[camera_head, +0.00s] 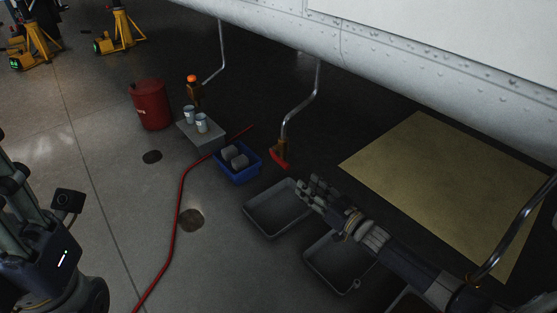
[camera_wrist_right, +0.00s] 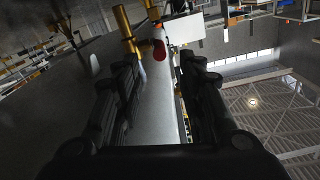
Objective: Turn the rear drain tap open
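A brass-coloured tap with a red handle (camera_head: 280,154) hangs at the end of a bent metal pipe under the white hull. A second tap with an orange top (camera_head: 193,90) hangs on another pipe further left. Which one is the rear tap I cannot tell. My right gripper (camera_head: 314,188) is open and empty, a little to the lower right of the red-handled tap and apart from it. In the right wrist view, a red handle (camera_wrist_right: 159,49) shows ahead between the spread fingers (camera_wrist_right: 160,95). My left gripper (camera_head: 22,185) is partly cut off at the left edge.
Grey trays (camera_head: 278,226) lie on the floor below my right gripper. A blue crate (camera_head: 239,177), a grey block with cans (camera_head: 205,140) and a red drum (camera_head: 150,105) stand to the left. A red hose (camera_head: 180,205) crosses the floor. A yellowish mat (camera_head: 430,180) lies right.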

